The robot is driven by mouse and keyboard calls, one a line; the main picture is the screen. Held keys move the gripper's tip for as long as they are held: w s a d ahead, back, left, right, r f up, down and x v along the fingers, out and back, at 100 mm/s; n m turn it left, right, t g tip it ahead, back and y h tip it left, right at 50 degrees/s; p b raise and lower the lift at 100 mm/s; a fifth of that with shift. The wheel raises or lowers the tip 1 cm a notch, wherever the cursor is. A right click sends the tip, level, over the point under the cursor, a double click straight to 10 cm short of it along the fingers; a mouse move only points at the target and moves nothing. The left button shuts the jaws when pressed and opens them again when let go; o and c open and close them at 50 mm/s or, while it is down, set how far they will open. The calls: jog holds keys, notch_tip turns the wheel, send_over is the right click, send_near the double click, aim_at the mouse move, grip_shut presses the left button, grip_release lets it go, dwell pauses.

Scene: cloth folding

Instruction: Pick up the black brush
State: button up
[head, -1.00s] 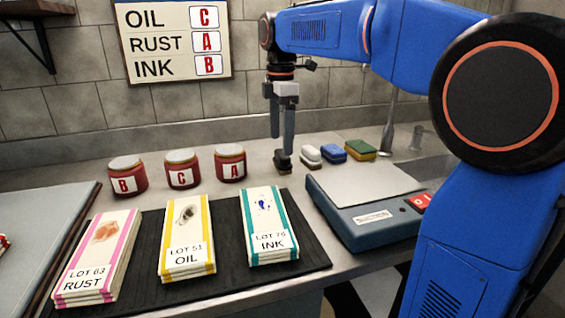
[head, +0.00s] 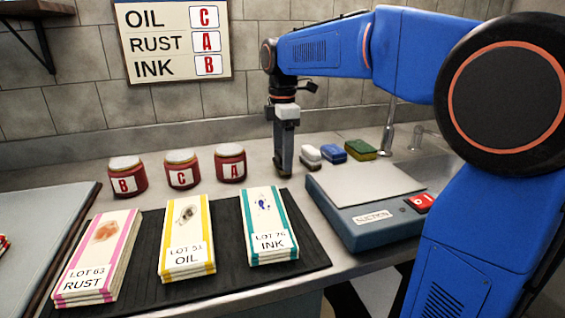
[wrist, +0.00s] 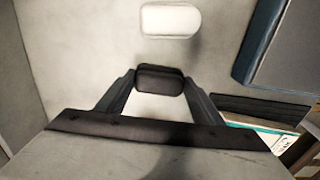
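The black brush (wrist: 160,77) lies between my two fingertips in the wrist view, with a fingertip against each end and no gap showing. My gripper (head: 284,164) points straight down at the counter behind the blue scale. In the head view the fingers cover most of the brush, and only a dark bit shows at their tips. The wrist view shows my gripper (wrist: 160,80) closed in on the brush. The brush appears to be at counter level; I cannot see any lift.
A white brush (head: 311,154), a blue one (head: 332,152) and a green-topped sponge (head: 361,149) stand just right of my gripper. The blue scale (head: 372,215) is in front. Jars (head: 231,163) stand left, behind card stacks on a black mat (head: 313,250).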

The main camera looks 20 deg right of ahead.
notch_tip(320, 180, up, 10)
jog(key=shift+r, duration=0.1)
dwell(0.6)
jog(key=shift+o, duration=0.6)
